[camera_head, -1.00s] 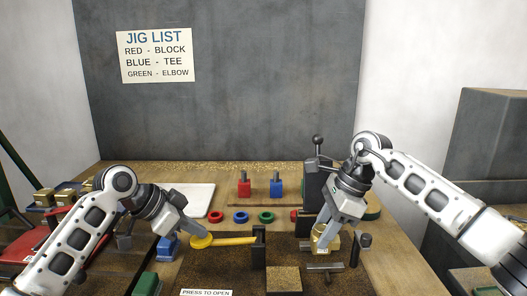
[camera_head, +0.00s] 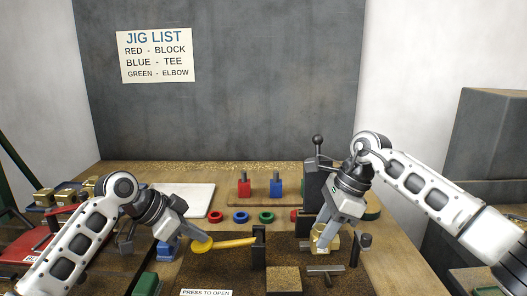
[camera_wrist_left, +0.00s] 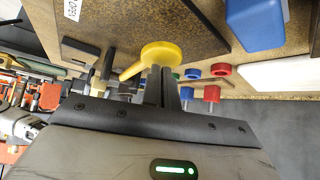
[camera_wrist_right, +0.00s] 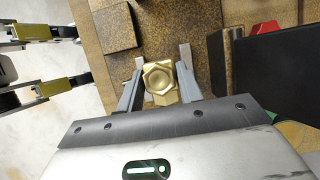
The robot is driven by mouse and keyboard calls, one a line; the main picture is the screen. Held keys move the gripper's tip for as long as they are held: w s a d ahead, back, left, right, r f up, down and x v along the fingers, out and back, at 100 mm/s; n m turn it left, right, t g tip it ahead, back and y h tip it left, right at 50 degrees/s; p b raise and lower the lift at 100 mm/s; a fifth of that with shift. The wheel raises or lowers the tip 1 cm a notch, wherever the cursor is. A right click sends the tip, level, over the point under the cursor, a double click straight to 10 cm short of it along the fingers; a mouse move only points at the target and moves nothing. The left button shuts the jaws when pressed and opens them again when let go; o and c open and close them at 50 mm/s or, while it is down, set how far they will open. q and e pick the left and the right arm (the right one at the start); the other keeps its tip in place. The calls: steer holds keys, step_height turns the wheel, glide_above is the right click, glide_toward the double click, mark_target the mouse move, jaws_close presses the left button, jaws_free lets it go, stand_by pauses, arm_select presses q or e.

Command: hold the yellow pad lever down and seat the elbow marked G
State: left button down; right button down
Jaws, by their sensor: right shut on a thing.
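The yellow pad lever (camera_head: 230,243) runs from a round pad at its left to a dark upright post (camera_head: 259,247). My left gripper (camera_wrist_left: 163,88) has its fingers together and its tips at the yellow pad (camera_wrist_left: 160,54); contact looks likely in the head view. My right gripper (camera_wrist_right: 160,84) is shut on a brass elbow (camera_wrist_right: 159,78), with one finger on each side of its hexagonal end. In the head view the elbow (camera_head: 328,242) is low over the brown work surface, beside the T-handled clamp (camera_head: 325,270). Its mark is not readable, and its underside is hidden.
A red block (camera_head: 244,188) and a blue block (camera_head: 276,187) stand at the back, with coloured rings in front. A dark machine with a ball-topped lever (camera_head: 317,140) stands behind my right gripper. A square brown block (camera_head: 284,279) is at the front. A white tray (camera_head: 190,199) lies left.

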arm_select(q)
steer(key=shift+f, duration=0.15)
arm_select(e)
steer(key=shift+f, duration=0.1)
steer(key=shift+f, duration=1.45)
steer(key=c, duration=0.9)
jaws_free()
steer(key=shift+o, duration=0.2)
steer(key=shift+f, duration=0.1)
steer(key=shift+r, duration=4.55)
arm_select(q)
steer(key=shift+r+p, duration=2.65)
steer(key=shift+r, duration=0.05)
arm_select(e)
steer(key=shift+r, duration=2.65)
